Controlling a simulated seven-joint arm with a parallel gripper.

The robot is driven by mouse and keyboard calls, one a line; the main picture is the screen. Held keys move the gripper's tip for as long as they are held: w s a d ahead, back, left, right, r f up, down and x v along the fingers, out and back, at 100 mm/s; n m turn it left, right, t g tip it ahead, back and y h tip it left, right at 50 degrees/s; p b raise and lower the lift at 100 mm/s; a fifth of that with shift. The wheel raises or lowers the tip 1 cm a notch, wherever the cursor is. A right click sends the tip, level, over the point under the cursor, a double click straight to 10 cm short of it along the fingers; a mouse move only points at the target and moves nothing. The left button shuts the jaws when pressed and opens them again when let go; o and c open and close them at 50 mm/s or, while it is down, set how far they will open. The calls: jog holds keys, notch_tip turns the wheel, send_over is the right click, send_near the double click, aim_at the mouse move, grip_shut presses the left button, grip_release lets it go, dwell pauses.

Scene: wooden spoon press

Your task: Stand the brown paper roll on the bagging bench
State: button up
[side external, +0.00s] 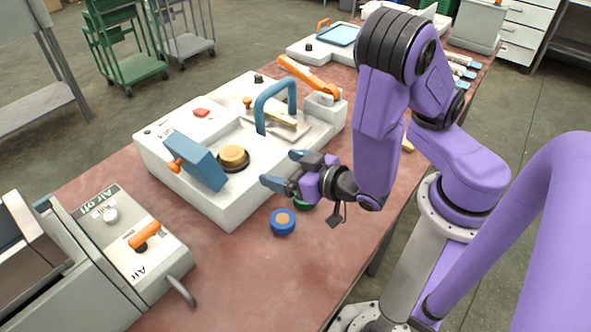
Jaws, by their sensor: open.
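My gripper (284,170) is open above the reddish bench top (235,285), beside the front right of the white press (232,207). Its two blue-grey fingertips point left toward the press, with nothing seen between them. I cannot make out a brown paper roll for certain. A short tan cylinder (233,154) sits in a dark ring on the press. A blue roll with a tan centre (283,223) lies on the bench just below my gripper. A green round thing (303,204) is partly hidden under the gripper. I cannot tell which surface is the bagging bench.
The press has a blue arched handle (267,97), a tilted blue block (195,162) and an orange lever (306,74). A grey machine (122,240) with an orange lever stands at the left. The front middle of the bench is clear.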

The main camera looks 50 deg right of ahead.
jog(key=s+a+f+n+g+y, duration=0.1)
jog(key=s+a+n+g+y, duration=0.1)
jog(key=s+a+g+y, duration=0.4)
jog(key=s+d+r+n+g+h, duration=0.2)
jog(key=s+d+r+n+g, duration=0.1)
jog(key=s+r+n+g, duration=0.4)
jog(key=s+g, duration=0.1)
jog(key=s, duration=0.2)
jog(key=shift+s+n+g, duration=0.2)
jog(key=shift+n+g, duration=0.1)
jog(key=shift+g, duration=0.1)
jog(key=shift+o, duration=0.4)
jog(key=d+r+n+h, duration=0.3)
jog(key=d+r, duration=0.1)
jog(key=d, duration=0.6)
jog(key=shift+w+d+h, duration=0.25)
jog(key=shift+d+h, duration=0.05)
jog(key=shift+w+a, duration=0.1)
